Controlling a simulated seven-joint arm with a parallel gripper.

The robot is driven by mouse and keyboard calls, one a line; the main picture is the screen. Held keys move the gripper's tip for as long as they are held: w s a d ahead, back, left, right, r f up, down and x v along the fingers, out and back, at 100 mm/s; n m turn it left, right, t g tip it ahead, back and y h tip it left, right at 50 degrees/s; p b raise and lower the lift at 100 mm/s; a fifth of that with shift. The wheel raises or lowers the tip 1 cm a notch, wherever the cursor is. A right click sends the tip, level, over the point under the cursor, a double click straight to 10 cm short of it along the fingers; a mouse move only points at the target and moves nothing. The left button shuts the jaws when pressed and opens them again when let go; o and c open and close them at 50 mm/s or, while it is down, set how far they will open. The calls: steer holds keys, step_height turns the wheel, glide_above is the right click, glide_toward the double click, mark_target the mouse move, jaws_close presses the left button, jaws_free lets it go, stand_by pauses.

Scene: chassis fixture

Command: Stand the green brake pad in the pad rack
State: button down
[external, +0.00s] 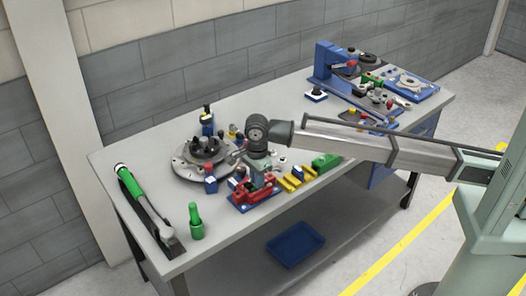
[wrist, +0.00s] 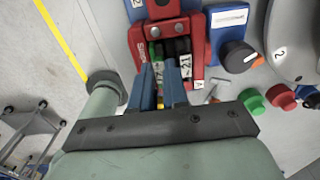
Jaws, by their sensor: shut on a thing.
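My gripper (wrist: 164,72) points down at a red caliper-like fixture (wrist: 198,45) in the wrist view. Its two blue fingers are shut on a thin piece, seemingly the green brake pad (wrist: 153,50), whose green edge shows just beyond the fingertips. I cannot tell which part is the pad rack.
Yellow blocks (external: 291,183) and a green block (external: 325,162) stand right of the fixture. A round grey turntable (external: 183,172) with dark parts is behind left. A green bottle-like part (external: 195,220) and a green-handled tool (external: 133,183) are at front left. The table's front edge is close.

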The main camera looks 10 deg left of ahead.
steer(key=shift+r, duration=0.75)
steer(key=shift+r, duration=0.15)
steer(key=shift+r, duration=1.35)
steer(key=shift+w+d+n, duration=0.35)
steer(key=shift+d+n, duration=0.05)
steer(key=shift+d, duration=0.05)
steer(key=shift+w+d+r+n, duration=0.7)
steer(key=shift+w+d+n, duration=5.45)
steer(key=shift+d+n, duration=2)
steer(key=shift+n, duration=0.45)
steer(key=shift+a+f, duration=0.25)
steer(key=shift+f, duration=0.8)
steer(key=shift+a+f, duration=0.25)
steer(key=shift+f, duration=0.8)
steer(key=shift+f, duration=0.15)
